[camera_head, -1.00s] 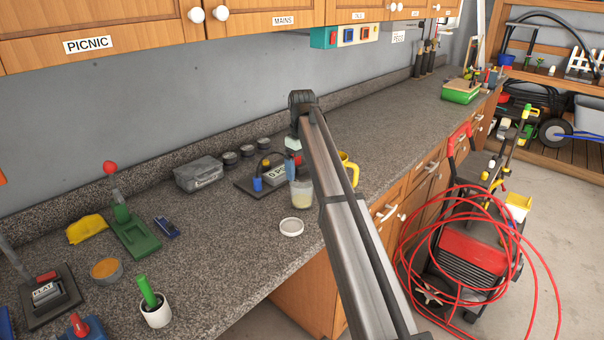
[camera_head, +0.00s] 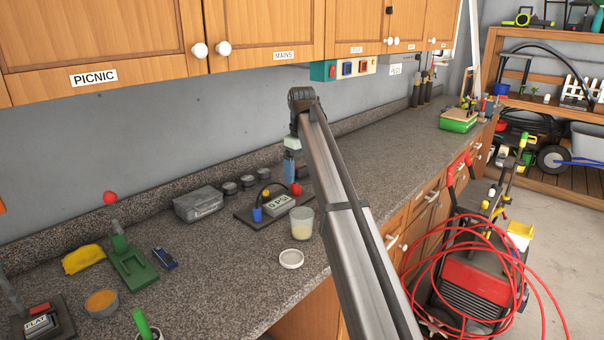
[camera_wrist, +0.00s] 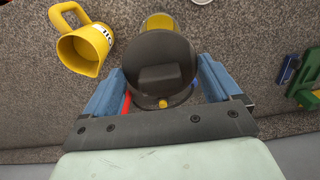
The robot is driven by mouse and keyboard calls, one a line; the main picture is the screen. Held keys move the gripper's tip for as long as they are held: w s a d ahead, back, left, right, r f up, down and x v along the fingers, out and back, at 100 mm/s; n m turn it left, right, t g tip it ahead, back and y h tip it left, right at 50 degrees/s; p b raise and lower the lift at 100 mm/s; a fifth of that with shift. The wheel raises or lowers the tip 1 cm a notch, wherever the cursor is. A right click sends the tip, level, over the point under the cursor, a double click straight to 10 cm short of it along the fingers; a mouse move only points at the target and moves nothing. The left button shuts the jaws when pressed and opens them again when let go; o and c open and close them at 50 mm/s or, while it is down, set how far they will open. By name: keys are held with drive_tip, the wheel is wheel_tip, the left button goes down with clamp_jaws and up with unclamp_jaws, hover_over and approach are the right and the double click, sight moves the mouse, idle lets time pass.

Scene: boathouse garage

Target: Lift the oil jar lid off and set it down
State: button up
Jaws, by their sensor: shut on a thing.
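My gripper (camera_head: 290,178) is above the counter, close to the oil jar and nearer the wall. In the wrist view its blue fingers (camera_wrist: 162,92) are shut on a dark round lid (camera_wrist: 158,50) with a block-shaped knob. In the head view the lid cannot be made out. The oil jar (camera_head: 302,224) is clear with pale yellow oil in it, and stands upright with its top uncovered. In the wrist view the yellow jar (camera_wrist: 160,22) is partly hidden behind the lid.
A white round dish (camera_head: 291,259) lies in front of the jar. A pressure gauge board (camera_head: 267,205) is behind it. A yellow jug (camera_wrist: 84,47) stands nearby. A green pump stand (camera_head: 132,265) is to the left. Bare counter (camera_head: 225,270) lies between stand and dish.

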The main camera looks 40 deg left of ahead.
drive_tip(key=shift+r, duration=1.05)
drive_tip(key=shift+s+a, duration=0.1)
drive_tip(key=s+a+f, duration=0.1)
drive_tip(key=s+f, duration=0.2)
drive_tip(key=f, duration=0.2)
drive_tip(key=s+a+f, duration=0.2)
drive_tip(key=s+f, duration=0.2)
drive_tip(key=f, duration=0.1)
drive_tip(key=s+a+f, duration=0.2)
drive_tip(key=s+f, duration=0.2)
drive_tip(key=f, duration=0.1)
drive_tip(key=shift+f, duration=0.1)
drive_tip(key=shift+f, duration=2.5)
